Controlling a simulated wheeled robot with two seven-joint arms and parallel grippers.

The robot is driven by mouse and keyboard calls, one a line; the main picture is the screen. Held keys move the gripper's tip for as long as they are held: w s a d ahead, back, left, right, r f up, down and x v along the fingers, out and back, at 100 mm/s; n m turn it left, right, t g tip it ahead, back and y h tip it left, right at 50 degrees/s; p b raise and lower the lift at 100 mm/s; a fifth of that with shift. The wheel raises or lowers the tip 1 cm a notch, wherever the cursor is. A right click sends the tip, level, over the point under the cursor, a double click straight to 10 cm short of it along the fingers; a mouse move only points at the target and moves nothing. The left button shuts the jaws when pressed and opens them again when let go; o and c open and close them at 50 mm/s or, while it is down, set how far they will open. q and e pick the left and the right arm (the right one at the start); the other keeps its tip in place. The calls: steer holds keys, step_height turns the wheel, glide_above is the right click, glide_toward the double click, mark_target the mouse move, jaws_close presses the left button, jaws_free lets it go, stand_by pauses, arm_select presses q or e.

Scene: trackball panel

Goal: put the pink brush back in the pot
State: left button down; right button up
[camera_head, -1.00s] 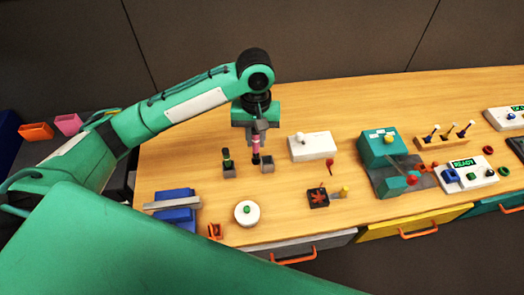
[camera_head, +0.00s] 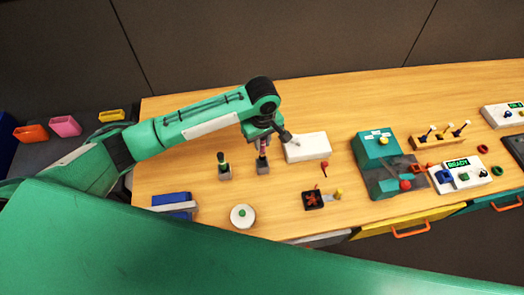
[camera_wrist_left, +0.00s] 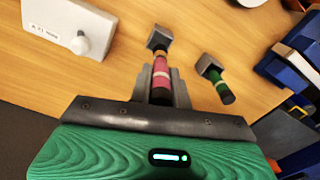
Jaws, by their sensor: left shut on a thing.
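The pink brush (camera_head: 263,154) stands about upright at the small grey pot (camera_head: 263,169), and its lower end appears to be inside it. My left gripper (camera_head: 264,142) is shut on the brush's upper part, above the pot. In the left wrist view the brush (camera_wrist_left: 160,70) runs from between the two grey fingers (camera_wrist_left: 160,88) to the pot (camera_wrist_left: 159,38). The pot's inside is hidden, so how deep the brush sits cannot be told. My right gripper is out of view.
A second grey pot with a green brush (camera_head: 223,161) stands close by on the left. A white box with a knob (camera_head: 308,147) is close on the right. Bare wood lies behind the pots.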

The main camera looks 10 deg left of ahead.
mark_target(262, 154)
arm_select(q)
step_height(262, 154, down, 7)
steer(key=shift+f+p, duration=0.15)
steer(key=shift+p, duration=0.45)
steer(key=c, duration=1.3)
jaws_free()
steer(key=shift+f, duration=0.1)
step_height(262, 154, up, 12)
steer(key=shift+r+b, duration=0.15)
steer(key=shift+b, duration=1)
